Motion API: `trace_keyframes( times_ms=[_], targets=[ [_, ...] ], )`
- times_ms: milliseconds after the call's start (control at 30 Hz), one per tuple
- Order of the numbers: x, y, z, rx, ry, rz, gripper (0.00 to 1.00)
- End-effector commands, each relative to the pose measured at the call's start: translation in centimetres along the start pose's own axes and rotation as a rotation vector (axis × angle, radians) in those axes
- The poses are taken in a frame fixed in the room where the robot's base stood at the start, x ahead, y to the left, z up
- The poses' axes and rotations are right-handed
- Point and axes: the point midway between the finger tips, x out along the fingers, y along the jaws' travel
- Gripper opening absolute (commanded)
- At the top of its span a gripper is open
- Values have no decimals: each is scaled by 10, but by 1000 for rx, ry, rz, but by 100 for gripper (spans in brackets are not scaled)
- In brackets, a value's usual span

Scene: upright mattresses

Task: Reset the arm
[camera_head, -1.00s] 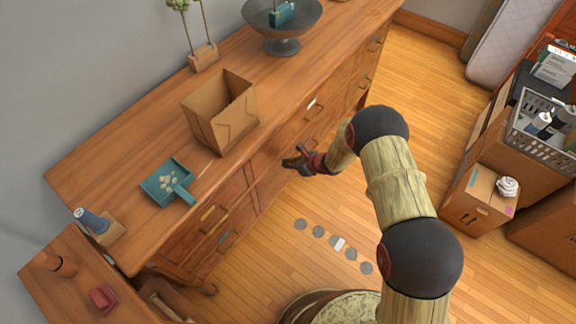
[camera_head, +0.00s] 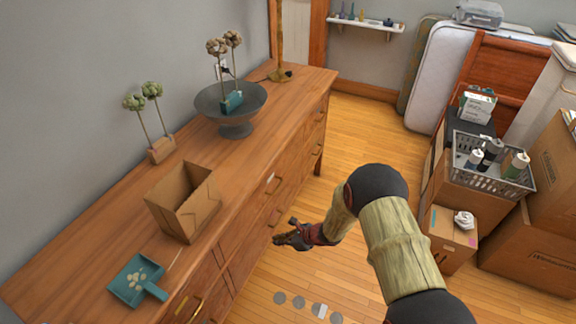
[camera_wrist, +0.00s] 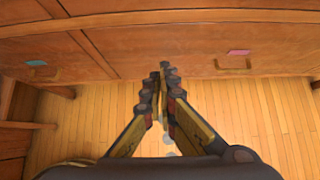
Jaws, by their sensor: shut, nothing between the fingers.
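My arm (camera_head: 398,245) reaches from the bottom right of the head view toward the front of a long wooden dresser (camera_head: 110,225). My gripper (camera_head: 282,239) is beside the drawer fronts, over the floor, with nothing in it. In the wrist view my gripper (camera_wrist: 164,72) has its two fingers together at the tips. Behind the fingertips is the dresser's drawer front (camera_wrist: 190,45), with a handle (camera_wrist: 232,66) under a pink tag at right and a blue-tagged handle (camera_wrist: 40,72) at left. I cannot tell the exact gap between the fingers and the dresser.
Boxes and a grey basket (camera_head: 505,175) stand at right, with upright mattresses (camera_head: 445,75) behind.

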Motion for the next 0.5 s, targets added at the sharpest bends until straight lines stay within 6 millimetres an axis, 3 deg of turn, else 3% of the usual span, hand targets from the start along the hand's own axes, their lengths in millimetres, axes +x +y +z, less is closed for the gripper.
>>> trace_keyframes(
  times_ms=[167,267,400,500],
  targets=[
    [0,0,0,-16,-1,0,0],
    [0,12,-1,-98,-1,40,0],
    [-9,65,-23,-263,26,186,0],
    [-34,94,-18,-425,28,287,0]
  ],
)
